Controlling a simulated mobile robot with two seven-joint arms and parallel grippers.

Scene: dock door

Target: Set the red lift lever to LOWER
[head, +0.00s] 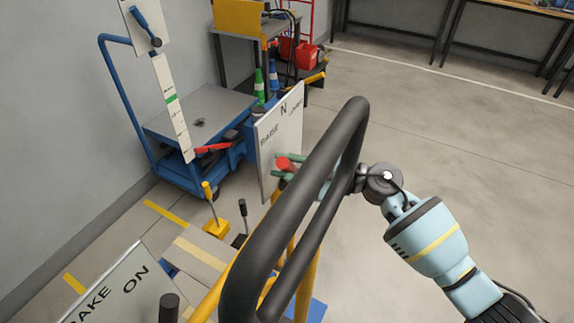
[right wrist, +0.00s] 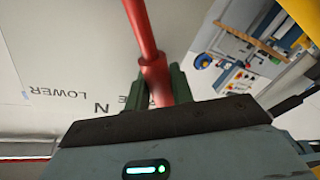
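The red lift lever (head: 286,163) stands in front of a white plate (head: 266,165) marked RAISE, N and LOWER, left of the black loop handle. In the right wrist view the red lever (right wrist: 152,60) runs from the top edge down between my green fingers. My right gripper (right wrist: 155,92) has both fingers close against the lever's sides and looks shut on it; in the head view its fingers are partly hidden by the handle. The word LOWER (right wrist: 57,92) reads upside down at left. The exact lever setting is hard to tell. My left gripper is out of view.
The black loop handle (head: 335,150) stands close to my right arm. A BRAKE ON plate (head: 125,285) is at lower left, near a yellow-based lever (head: 213,222). A blue cart (head: 200,105) stands by the wall. The floor at right is clear.

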